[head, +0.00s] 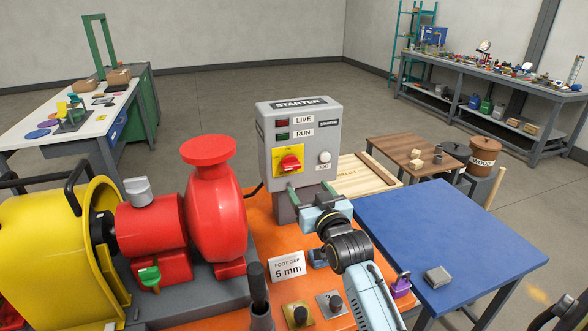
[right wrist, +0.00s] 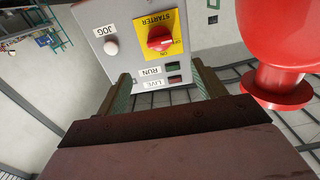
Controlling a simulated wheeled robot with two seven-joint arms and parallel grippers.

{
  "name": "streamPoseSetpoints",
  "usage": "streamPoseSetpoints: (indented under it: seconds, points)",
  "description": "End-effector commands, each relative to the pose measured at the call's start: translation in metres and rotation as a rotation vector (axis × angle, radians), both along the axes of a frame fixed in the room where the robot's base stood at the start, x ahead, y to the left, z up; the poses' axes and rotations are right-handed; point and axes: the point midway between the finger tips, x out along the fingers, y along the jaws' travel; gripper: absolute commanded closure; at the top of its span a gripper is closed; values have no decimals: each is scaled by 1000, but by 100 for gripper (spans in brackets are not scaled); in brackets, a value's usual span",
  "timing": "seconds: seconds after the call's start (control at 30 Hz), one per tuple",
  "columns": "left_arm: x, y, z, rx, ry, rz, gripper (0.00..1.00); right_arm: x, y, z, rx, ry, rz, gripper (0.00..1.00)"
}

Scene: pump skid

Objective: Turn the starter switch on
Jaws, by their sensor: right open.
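The starter box (head: 300,140) is a grey upright box on a post. Its red rotary switch (head: 289,163) sits on a yellow plate, low on the left of the front face. In the right wrist view the switch (right wrist: 160,38) appears upside down, and I cannot tell its setting for sure. The LIVE and RUN lamps (head: 282,130) look dark. A white JOG button (head: 324,157) is right of the switch. My right gripper (head: 312,192) is open and empty, just below and in front of the box. Its fingers also show in the right wrist view (right wrist: 163,90), apart from the switch. My left gripper is out of view.
A red pump (head: 216,215) and a yellow guard (head: 75,250) stand left of the box on the orange skid (head: 262,232). A foot gap card (head: 287,268) stands in front. A blue table (head: 440,235) lies right, with a wooden crate (head: 360,178) behind.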

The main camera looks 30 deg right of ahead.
Motion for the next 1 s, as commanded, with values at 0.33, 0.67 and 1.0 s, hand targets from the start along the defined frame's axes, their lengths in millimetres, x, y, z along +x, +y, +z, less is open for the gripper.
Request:
streamPoseSetpoints:
  seconds: [0.33, 0.67, 1.0]
  points:
    - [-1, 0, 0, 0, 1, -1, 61, 64, -15, 1, -1, 2, 1, 31]
    - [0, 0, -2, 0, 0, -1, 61, 106, -25, 0, -1, 2, 2, 31]
    - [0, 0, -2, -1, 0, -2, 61, 115, -27, 0, 0, 3, 2, 31]
